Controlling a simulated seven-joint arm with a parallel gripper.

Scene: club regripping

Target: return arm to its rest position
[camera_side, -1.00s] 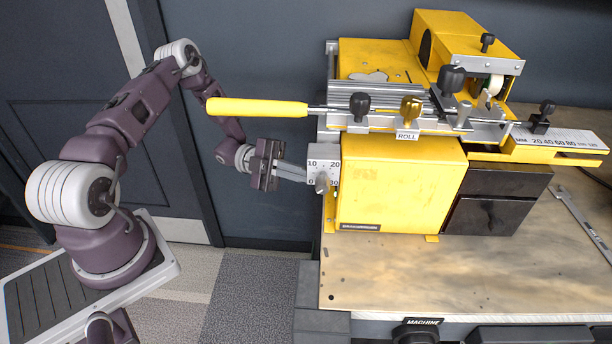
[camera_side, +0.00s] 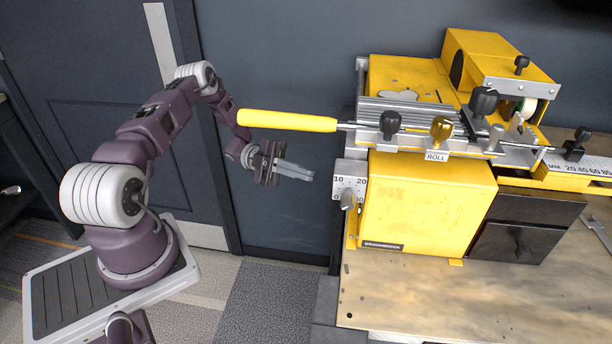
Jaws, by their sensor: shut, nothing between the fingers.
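My gripper (camera_side: 309,176) is at the end of my arm, left of the yellow machine (camera_side: 428,205). Its fingers are shut with nothing between them and point right. They are apart from the grey dial plate (camera_side: 349,187) and its knob, with a small gap between. The yellow club grip (camera_side: 287,121) is above my gripper, on a shaft that runs right into the machine's clamps. The grip is nearly level and passes close in front of or beside my forearm; I cannot tell the exact gap.
The machine stands on a wooden bench (camera_side: 430,300). A gold knob (camera_side: 441,130) above the ROLL label and several black knobs stick up along its top. A grey door (camera_side: 110,120) is behind my arm. Floor space is open below my gripper, left of the bench.

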